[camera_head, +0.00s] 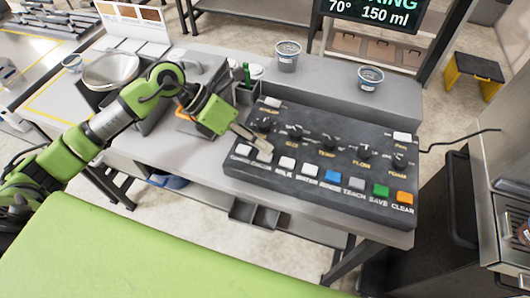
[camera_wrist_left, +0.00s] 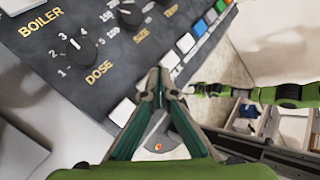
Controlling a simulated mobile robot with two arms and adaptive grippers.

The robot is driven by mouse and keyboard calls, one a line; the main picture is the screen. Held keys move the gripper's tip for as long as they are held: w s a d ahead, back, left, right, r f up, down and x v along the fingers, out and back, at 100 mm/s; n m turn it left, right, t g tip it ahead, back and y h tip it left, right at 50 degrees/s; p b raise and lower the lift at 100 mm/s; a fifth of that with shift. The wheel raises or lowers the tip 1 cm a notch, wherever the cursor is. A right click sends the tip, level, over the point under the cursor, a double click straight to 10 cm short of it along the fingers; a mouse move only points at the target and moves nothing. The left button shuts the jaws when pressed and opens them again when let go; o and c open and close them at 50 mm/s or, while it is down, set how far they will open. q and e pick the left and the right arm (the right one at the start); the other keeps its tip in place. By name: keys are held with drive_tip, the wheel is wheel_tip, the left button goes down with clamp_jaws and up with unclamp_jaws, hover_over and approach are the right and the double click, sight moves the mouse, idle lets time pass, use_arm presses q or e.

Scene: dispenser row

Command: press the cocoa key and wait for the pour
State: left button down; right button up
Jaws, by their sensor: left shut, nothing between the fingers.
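The dark control panel (camera_head: 320,150) has a front row of keys with printed labels. The cocoa key (camera_head: 264,157) is second from the left, between the white coffee key (camera_head: 242,150) and the white milk key (camera_head: 287,163). My left gripper (camera_head: 266,149) is shut and empty, its tips at the cocoa key and partly covering it. In the left wrist view the closed fingertips (camera_wrist_left: 158,76) hide that key, between two white keys. I cannot tell whether the tips touch it or whether it is pressed down. My right gripper is out of view.
A screen (camera_head: 378,14) at the top shows a word ending in "ING", 70° and 150 ml. Two cups (camera_head: 287,56) (camera_head: 370,79) stand on the grey ledge behind the panel. Knobs (camera_head: 328,142) rise behind the keys. The blue key (camera_head: 332,175) is farther right.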

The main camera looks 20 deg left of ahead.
sight(262, 155)
use_arm(q)
drive_tip(key=shift+r, duration=0.1)
drive_tip(key=shift+r+p, duration=1.55)
drive_tip(key=shift+r, duration=0.9)
